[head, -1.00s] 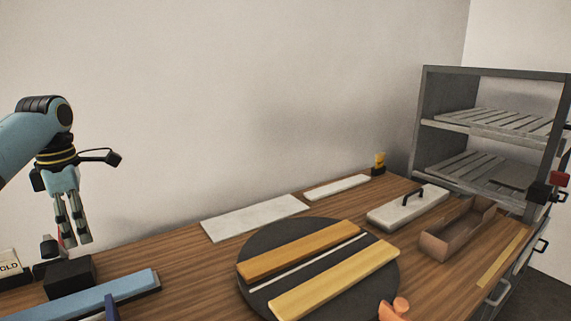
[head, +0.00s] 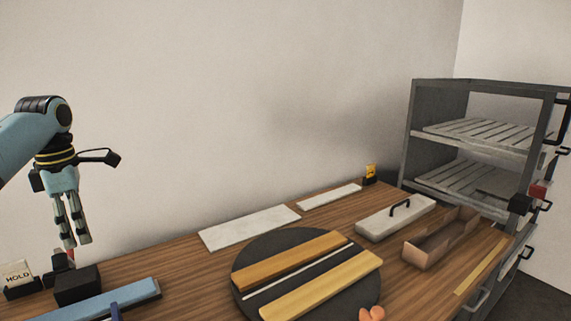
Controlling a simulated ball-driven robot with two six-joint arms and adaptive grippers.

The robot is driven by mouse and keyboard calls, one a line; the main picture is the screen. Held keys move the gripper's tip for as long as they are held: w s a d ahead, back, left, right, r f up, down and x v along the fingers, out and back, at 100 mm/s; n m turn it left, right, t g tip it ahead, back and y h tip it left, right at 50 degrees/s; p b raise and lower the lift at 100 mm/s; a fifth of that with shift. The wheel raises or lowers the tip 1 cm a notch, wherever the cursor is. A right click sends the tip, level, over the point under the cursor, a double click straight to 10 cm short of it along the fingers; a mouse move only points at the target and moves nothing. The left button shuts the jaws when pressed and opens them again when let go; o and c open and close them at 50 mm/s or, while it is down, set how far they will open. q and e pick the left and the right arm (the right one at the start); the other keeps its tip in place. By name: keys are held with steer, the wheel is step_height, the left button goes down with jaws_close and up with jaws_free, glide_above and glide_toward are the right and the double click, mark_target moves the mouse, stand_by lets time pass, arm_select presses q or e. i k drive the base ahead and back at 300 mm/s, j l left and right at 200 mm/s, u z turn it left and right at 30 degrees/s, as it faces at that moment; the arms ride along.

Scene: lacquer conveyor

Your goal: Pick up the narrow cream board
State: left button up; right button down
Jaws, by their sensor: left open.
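A long pale yellow-cream board (head: 322,286) lies flat on the dark round disc (head: 250,311), along its near side. A darker honey-coloured board (head: 288,259) lies behind it, roughly parallel. A thin white strip (head: 297,272) runs between the two. I cannot tell for sure which of these is the narrow cream board. My left gripper (head: 75,243) hangs at the left, fingers pointing down, open and empty. It is well to the left of the disc, apart from the boards. My right gripper is not in view.
White slabs (head: 249,228) lie behind the disc. A lidded white box (head: 395,218) and an open brown tray (head: 440,238) stand right, before a grey slatted rack (head: 408,135). A blue bar (head: 105,302), dark block (head: 77,285) and HOLD sign (head: 17,275) sit left.

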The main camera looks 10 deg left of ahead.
mark_target(296, 303)
steer(key=k+l, duration=0.5)
steer(key=l, duration=0.15)
steer(key=k+l, duration=0.55)
steer(key=l, duration=0.1)
